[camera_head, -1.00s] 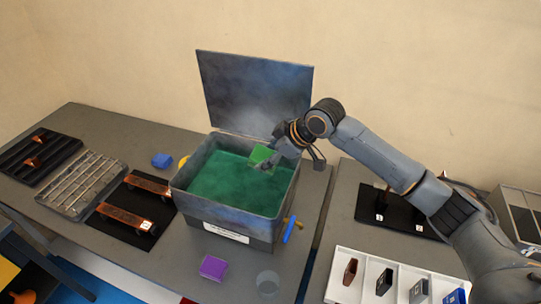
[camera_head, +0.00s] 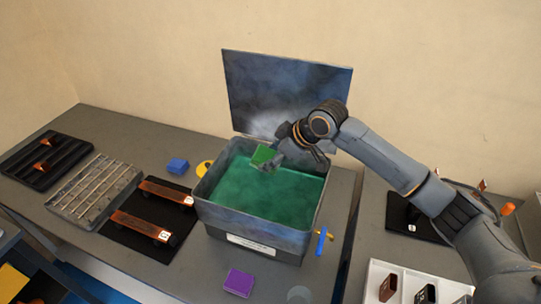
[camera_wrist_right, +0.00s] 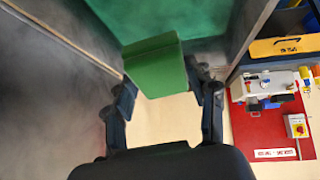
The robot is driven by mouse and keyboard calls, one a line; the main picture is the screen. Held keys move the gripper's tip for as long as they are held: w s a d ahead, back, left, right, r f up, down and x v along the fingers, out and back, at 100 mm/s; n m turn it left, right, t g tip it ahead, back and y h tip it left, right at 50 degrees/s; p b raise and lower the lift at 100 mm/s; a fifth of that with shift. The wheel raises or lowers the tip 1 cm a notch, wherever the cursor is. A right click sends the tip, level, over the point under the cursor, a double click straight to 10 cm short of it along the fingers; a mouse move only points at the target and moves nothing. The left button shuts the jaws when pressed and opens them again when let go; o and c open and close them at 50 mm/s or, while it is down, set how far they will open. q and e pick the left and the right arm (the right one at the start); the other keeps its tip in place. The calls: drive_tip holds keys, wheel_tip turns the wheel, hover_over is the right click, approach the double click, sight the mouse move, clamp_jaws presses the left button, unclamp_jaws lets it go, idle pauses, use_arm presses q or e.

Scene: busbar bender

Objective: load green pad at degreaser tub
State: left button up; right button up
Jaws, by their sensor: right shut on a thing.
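The green pad (camera_head: 263,155) is held in my right gripper (camera_head: 270,161) above the green liquid at the back of the degreaser tub (camera_head: 255,226). The tub's grey lid (camera_head: 287,90) stands open behind it. In the right wrist view, the fingers of my right gripper (camera_wrist_right: 163,84) grip the green pad (camera_wrist_right: 156,65) from both sides, and the tub's green liquid (camera_wrist_right: 180,18) shows beyond it. My left gripper is not in view.
A purple pad (camera_head: 239,282) lies in front of the tub and a blue pad (camera_head: 178,166) lies to its left. A blue-handled tap (camera_head: 322,242) sticks out at the tub's right side. Copper bars (camera_head: 143,225) on a black mat and a metal rack (camera_head: 94,187) stand left.

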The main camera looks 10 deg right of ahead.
sight(260, 151)
drive_tip(key=f, duration=0.1)
drive_tip(key=f+b, duration=0.2)
drive_tip(key=shift+w+a+f, duration=0.15)
drive_tip(key=shift+w+a, duration=0.05)
drive_tip(key=shift+w, duration=0.05)
drive_tip(key=shift+s+d+f+b, duration=0.1)
drive_tip(key=shift+s+f+b, duration=0.05)
drive_tip(key=shift+f+b, duration=0.4)
wheel_tip(260, 151, down, 4)
drive_tip(key=shift+f+b, duration=0.25)
drive_tip(key=shift+b, duration=0.45)
drive_tip(key=shift+r, duration=0.15)
wheel_tip(260, 151, up, 9)
drive_tip(key=p, duration=0.8)
drive_tip(key=shift+p, duration=0.35)
idle(1.1)
wheel_tip(260, 151, up, 4)
drive_tip(key=p, duration=0.4)
